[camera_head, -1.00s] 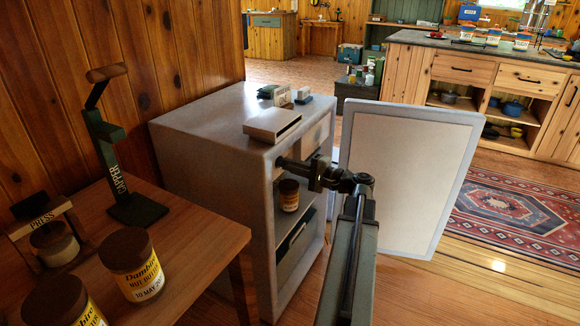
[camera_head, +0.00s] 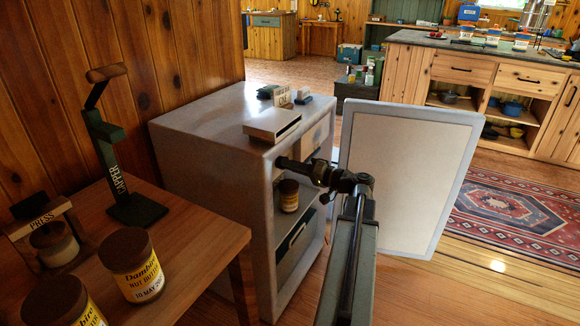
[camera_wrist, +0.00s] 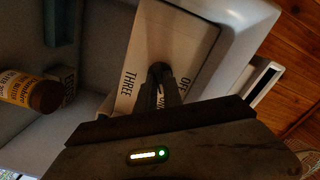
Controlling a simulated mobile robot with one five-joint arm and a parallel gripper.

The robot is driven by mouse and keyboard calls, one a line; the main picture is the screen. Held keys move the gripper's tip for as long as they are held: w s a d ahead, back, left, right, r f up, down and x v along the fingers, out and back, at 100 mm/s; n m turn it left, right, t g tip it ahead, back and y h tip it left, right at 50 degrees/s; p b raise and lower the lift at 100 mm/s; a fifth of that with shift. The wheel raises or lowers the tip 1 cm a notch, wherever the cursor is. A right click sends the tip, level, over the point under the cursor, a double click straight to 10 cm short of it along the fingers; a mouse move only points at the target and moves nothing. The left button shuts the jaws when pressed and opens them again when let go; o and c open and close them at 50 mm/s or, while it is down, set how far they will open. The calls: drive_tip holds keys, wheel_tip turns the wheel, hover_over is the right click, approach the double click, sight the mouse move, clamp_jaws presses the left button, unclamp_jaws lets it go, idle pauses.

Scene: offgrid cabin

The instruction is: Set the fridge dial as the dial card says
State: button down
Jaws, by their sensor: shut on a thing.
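The open fridge (camera_head: 200,135) stands in the middle of the head view, its pale door (camera_head: 408,175) swung out to the right. My gripper (camera_head: 284,163) reaches in at the fridge's upper front. In the wrist view my gripper (camera_wrist: 162,88) is shut on the dark dial knob (camera_wrist: 157,70), set on a pale dial panel (camera_wrist: 165,38). The panel reads "THREE" to the left and "OFF" to the right; my fingers hide other marks and the knob's pointer. I cannot make out a dial card for certain.
A jar (camera_head: 288,195) stands on the fridge shelf below my arm; it also shows in the wrist view (camera_wrist: 35,92). A metal box (camera_head: 272,125) and small printed blocks (camera_head: 282,96) sit on the fridge top. A wooden table (camera_head: 190,235) with jars and a capper is at left.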

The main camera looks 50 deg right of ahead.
drive_tip(key=shift+n, duration=0.7)
drive_tip(key=shift+f, duration=0.1)
drive_tip(key=c, duration=1.5)
unclamp_jaws()
drive_tip(key=v, duration=0.8)
drive_tip(key=shift+a, duration=0.1)
